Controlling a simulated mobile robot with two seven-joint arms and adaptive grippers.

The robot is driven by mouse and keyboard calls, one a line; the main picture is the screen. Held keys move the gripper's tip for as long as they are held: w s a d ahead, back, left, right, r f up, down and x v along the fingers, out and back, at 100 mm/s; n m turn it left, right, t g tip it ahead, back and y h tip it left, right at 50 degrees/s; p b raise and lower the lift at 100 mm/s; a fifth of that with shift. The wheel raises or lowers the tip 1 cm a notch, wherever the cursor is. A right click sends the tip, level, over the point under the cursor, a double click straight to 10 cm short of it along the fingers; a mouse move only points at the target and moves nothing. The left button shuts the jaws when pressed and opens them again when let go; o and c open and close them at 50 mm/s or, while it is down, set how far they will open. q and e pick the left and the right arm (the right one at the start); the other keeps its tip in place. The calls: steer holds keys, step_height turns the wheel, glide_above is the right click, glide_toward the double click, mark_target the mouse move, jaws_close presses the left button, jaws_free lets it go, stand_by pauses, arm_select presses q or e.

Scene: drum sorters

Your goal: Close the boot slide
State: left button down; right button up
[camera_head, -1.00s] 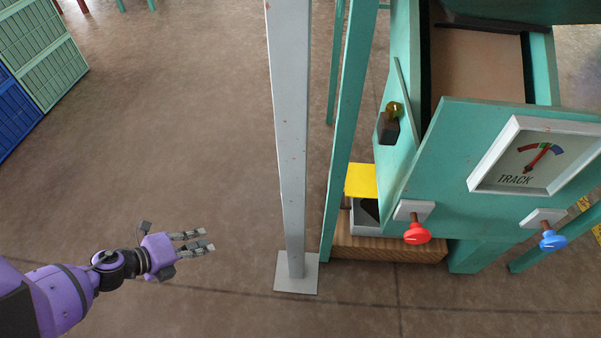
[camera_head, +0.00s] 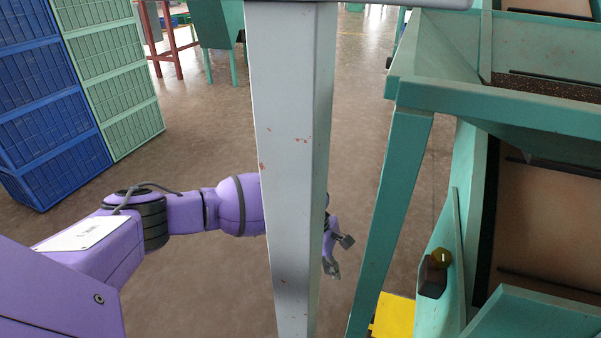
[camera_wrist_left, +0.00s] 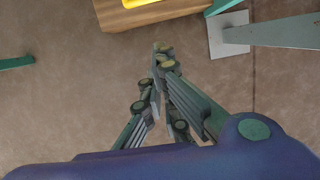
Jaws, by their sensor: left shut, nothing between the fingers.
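A green drum sorter (camera_head: 540,318) fills the right of the head view. I cannot tell which part is the boot slide. My left gripper (camera_head: 339,256) shows partly behind the grey post, left of the sorter's leg and apart from the yellow plate. In the wrist view it (camera_wrist_left: 166,56) is shut and empty.
The grey post (camera_head: 288,160) stands in front of my left forearm; its base plate (camera_wrist_left: 229,36) shows in the wrist view. A green leg (camera_head: 392,220) stands between gripper and sorter. Blue crates (camera_head: 40,120) and green crates (camera_head: 115,70) are stacked at left. Floor between is clear.

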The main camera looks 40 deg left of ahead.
arm_select(q)
steer(key=w+d+f+b, duration=0.2)
steer(key=d+f+b, duration=0.3)
steer(key=f, duration=0.4)
steer(key=shift+d+f, duration=0.4)
steer(key=shift+d, duration=0.25)
arm_select(e)
steer(key=shift+n+g, duration=0.3)
steer(key=f, duration=0.1)
steer(key=s+f, duration=0.1)
steer(key=f, duration=0.3)
steer(key=shift+s+d+f, duration=0.1)
steer(key=shift+s+d, duration=0.15)
steer(key=shift+s, duration=0.05)
steer(key=shift+s, duration=0.1)
